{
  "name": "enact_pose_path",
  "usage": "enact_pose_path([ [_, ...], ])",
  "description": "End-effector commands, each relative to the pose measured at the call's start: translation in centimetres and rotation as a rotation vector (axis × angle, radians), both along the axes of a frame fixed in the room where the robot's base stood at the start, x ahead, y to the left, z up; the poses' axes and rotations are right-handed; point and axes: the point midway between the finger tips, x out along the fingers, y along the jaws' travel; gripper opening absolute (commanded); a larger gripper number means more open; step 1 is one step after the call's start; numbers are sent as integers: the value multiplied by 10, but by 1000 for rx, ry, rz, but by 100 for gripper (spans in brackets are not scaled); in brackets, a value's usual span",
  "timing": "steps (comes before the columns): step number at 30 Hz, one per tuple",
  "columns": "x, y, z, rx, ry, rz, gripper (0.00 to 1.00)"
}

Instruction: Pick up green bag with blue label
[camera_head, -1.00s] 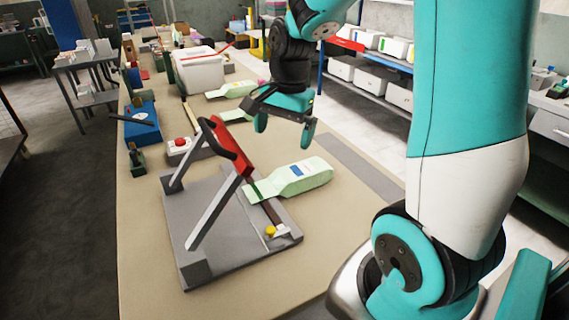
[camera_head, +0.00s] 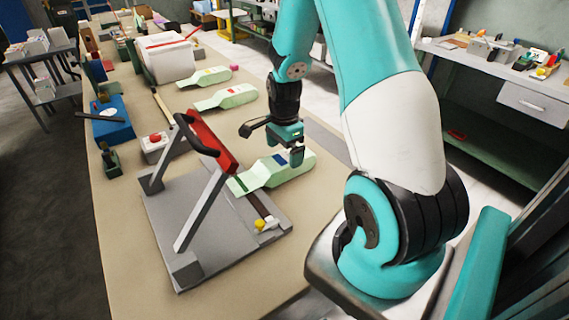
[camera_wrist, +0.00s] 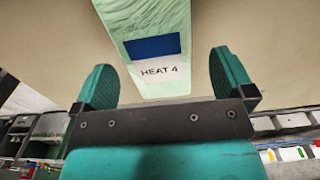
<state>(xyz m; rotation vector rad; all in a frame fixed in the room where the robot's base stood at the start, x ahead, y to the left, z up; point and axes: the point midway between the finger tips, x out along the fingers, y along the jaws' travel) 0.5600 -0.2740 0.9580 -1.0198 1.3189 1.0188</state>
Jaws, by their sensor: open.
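The pale green bag with a blue label (camera_head: 294,170) lies on the bench, with its narrow end in the grey press (camera_head: 190,225) that has a red handle bar. My gripper (camera_head: 292,162) is over the bag, close to its label. In the wrist view the bag (camera_wrist: 150,20) runs between my two spread teal fingers (camera_wrist: 160,78); its label (camera_wrist: 155,60) is blue above white and reads "HEAT 4". The gripper is open and holds nothing. I cannot tell whether the fingers touch the bag.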

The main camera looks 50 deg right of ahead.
Motion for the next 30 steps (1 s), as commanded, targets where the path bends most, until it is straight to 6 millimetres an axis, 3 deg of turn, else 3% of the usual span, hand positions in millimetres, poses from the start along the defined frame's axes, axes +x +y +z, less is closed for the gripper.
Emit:
enact_pose_path([
  [10, -3, 3, -44, 2, 4, 1, 100],
  [19, -3, 3, -51, 0, 0, 1, 100],
  [20, -3, 3, -51, 0, 0, 1, 98],
  [26, -3, 3, -51, 0, 1, 1, 52],
  [30, -3, 3, -51, 0, 0, 1, 47],
])
